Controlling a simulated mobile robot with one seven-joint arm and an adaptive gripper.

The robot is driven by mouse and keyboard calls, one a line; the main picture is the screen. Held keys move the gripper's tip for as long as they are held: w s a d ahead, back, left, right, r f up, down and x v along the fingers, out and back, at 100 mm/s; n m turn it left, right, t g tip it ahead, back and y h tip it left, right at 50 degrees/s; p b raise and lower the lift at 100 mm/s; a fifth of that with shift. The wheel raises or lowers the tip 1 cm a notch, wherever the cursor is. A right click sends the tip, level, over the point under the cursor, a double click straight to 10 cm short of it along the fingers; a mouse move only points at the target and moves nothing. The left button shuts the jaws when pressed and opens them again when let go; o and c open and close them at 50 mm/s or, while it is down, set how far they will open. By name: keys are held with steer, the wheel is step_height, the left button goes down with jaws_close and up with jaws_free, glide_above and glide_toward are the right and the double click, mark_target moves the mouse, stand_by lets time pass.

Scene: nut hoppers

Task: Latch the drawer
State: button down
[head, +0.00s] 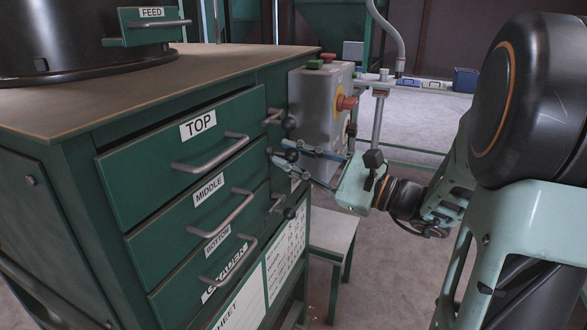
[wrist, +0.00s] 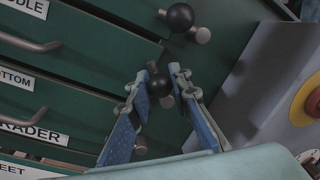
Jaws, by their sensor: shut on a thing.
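The green cabinet (head: 70,185) has drawers labelled TOP (head: 150,185), MIDDLE (head: 165,240) and BOTTOM, each with a bar handle. Latches with black ball knobs line its right edge. My gripper (head: 284,157) reaches in from the right, its blue-padded fingers closed around the middle black knob (wrist: 159,83). The upper knob (head: 289,122) is just above, free of my fingers; a free knob also shows in the wrist view (wrist: 180,17). The lower knob (head: 289,213) is below my gripper. The held latch's lever is partly hidden. A dark gap shows above the TOP drawer front.
A grey control box (head: 315,100) with a red-and-yellow stop button (head: 346,103) stands close behind my gripper. A small grey-topped stool (head: 333,232) is below my gripper. A black drum (head: 75,35) sits on the cabinet top. Open floor lies to the right of the stool.

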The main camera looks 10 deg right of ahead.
steer(key=n+b, duration=0.1)
steer(key=f+n+b, duration=0.1)
steer(key=n+b, duration=0.1)
steer(key=f+n+y+b, duration=0.1)
steer(key=n+b, duration=0.1)
steer(key=shift+s+a+g, duration=0.25)
steer(key=shift+s+g, duration=0.05)
steer(key=shift+s, duration=0.05)
steer(key=shift+s+f+n+g+y+b, duration=0.15)
steer(key=shift+n+b, duration=0.15)
steer(key=shift+n, duration=0.5)
steer(key=shift+w+f+n+g+y+b, duration=0.1)
steer(key=shift+f+n+b, duration=0.15)
steer(key=shift+n, duration=0.55)
steer(key=shift+s+f+n+g+y+b, duration=0.15)
steer(key=shift+n+b, duration=0.2)
steer(key=shift+n, duration=0.45)
steer(key=shift+w, duration=0.1)
steer(key=c, duration=1.7)
jaws_free()
steer(key=shift+c, duration=0.2)
steer(key=v, duration=1.2)
steer(key=shift+a, duration=0.1)
